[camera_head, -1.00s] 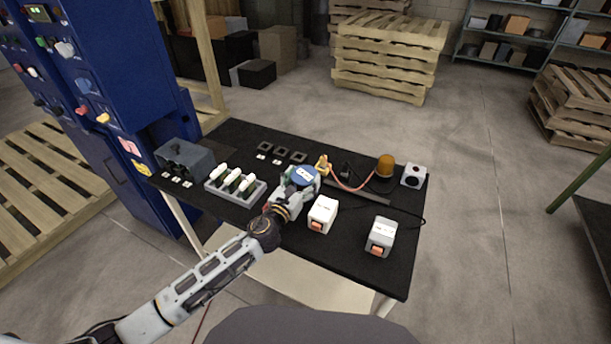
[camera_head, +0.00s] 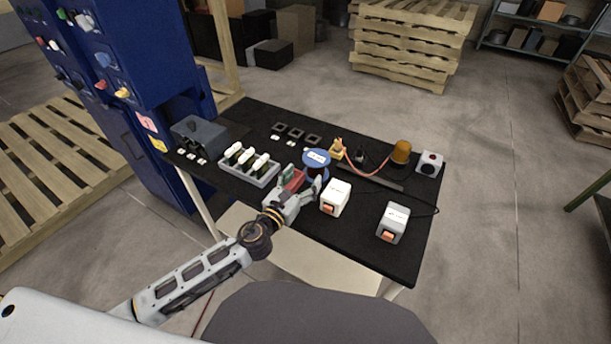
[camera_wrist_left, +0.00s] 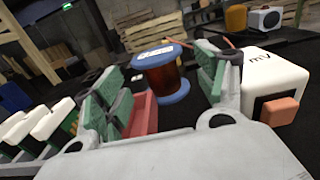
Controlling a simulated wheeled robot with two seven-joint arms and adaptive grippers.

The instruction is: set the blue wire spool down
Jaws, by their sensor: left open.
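The blue wire spool (camera_head: 316,158) stands upright on the black table, with blue flanges and dark copper-coloured wire. It also shows upright in the left wrist view (camera_wrist_left: 160,72), just beyond the fingertips. My left gripper (camera_head: 303,183) is open and empty, on the near side of the spool. In the left wrist view its green-padded fingers (camera_wrist_left: 165,92) are spread wide, with the spool between them and a little ahead. The right gripper is not in view.
A red bin (camera_head: 291,179) sits left of the spool, partly hidden by my gripper. A white box with an orange switch (camera_head: 335,197) stands close to the right. A tray with white-topped parts (camera_head: 249,167) is farther left. An orange beacon (camera_head: 401,152) stands behind.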

